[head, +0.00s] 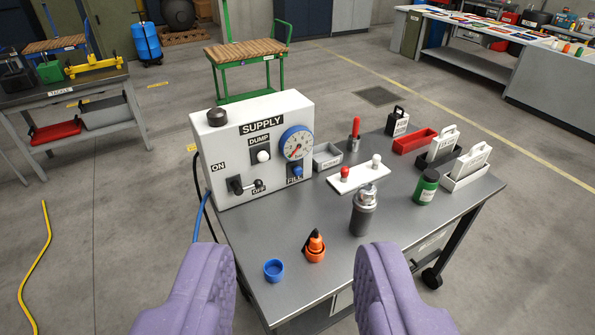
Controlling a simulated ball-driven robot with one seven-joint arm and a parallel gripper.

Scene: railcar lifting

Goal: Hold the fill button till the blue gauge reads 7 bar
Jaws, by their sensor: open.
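The white supply box (225,135) stands at the back left of the metal table. The blue-rimmed gauge (296,143) is on the right of its front; its needle shows, but the numbers are too small to read. The blue fill button (297,171) sits just below the gauge, above the FILL label. My gripper (298,290) is open and empty, its two purple fingers at the bottom of the view, in front of the box and apart from the button.
The box also bears a white dump button (263,156) and an ON/OFF lever (246,186). On the table (300,235) stand a blue cup (274,270), an orange item (315,247), a grey canister (363,210), a green canister (426,187) and a white plate (358,178).

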